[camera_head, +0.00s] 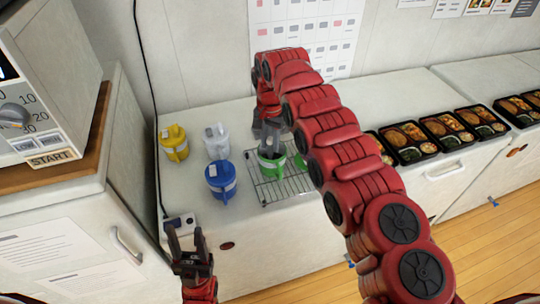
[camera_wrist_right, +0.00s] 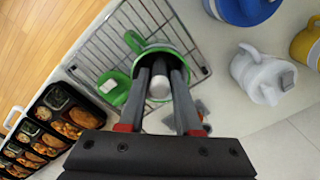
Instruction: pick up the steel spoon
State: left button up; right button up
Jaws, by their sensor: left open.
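A green mug (camera_head: 271,165) stands on a wire rack, and it also shows in the right wrist view (camera_wrist_right: 134,42). A pale, rounded metallic end, apparently the steel spoon (camera_wrist_right: 160,88), rises from the mug between my right gripper's fingers. My right gripper (camera_head: 269,148) points down at the mug's mouth; in the wrist view its fingertips (camera_wrist_right: 162,68) lie at the mug's opening, on either side of the spoon. Whether the fingers press on the spoon is unclear. My left gripper (camera_head: 187,236) is open and empty, low at the left, far from the mug.
The wire rack (camera_head: 293,192) lies under the mug, with a green lid-like piece (camera_wrist_right: 113,88) beside it. A blue mug (camera_head: 221,179), a white mug (camera_head: 217,141) and a yellow mug (camera_head: 174,143) stand to the left. Several bento trays (camera_head: 447,132) line the counter at right.

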aim_at(270, 156)
notch_tip(270, 156, down, 4)
jog(key=shift+r+p, duration=0.25)
jog(key=shift+p, duration=0.3)
grip_shut()
jog(key=shift+r, duration=0.15)
